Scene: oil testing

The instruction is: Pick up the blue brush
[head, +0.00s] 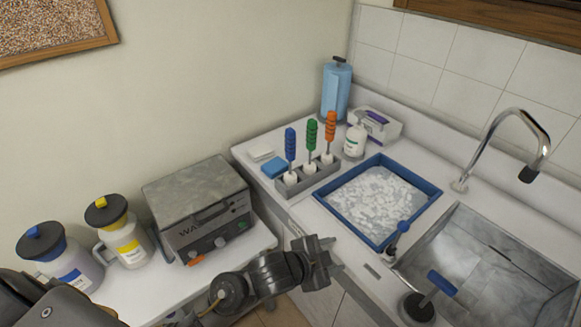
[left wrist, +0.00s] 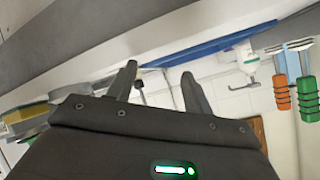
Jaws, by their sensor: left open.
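The blue brush (head: 291,143) stands upright, handle up, in a grey rack (head: 308,180) on the counter, at the left end of a row with a green brush (head: 312,134) and an orange brush (head: 331,126). My left gripper (head: 335,255) is open and empty, in front of the counter, below and to the right of the rack, apart from the brush. Its two fingers also show in the left wrist view (left wrist: 158,80) with nothing between them. The green (left wrist: 307,92) and orange (left wrist: 282,92) handles show there at the right; I cannot make out the blue one.
The sink (head: 480,230) and faucet (head: 520,115) are farther right. A blue sponge (head: 275,167) lies beside the rack. A metal oven (head: 198,200) stands left.

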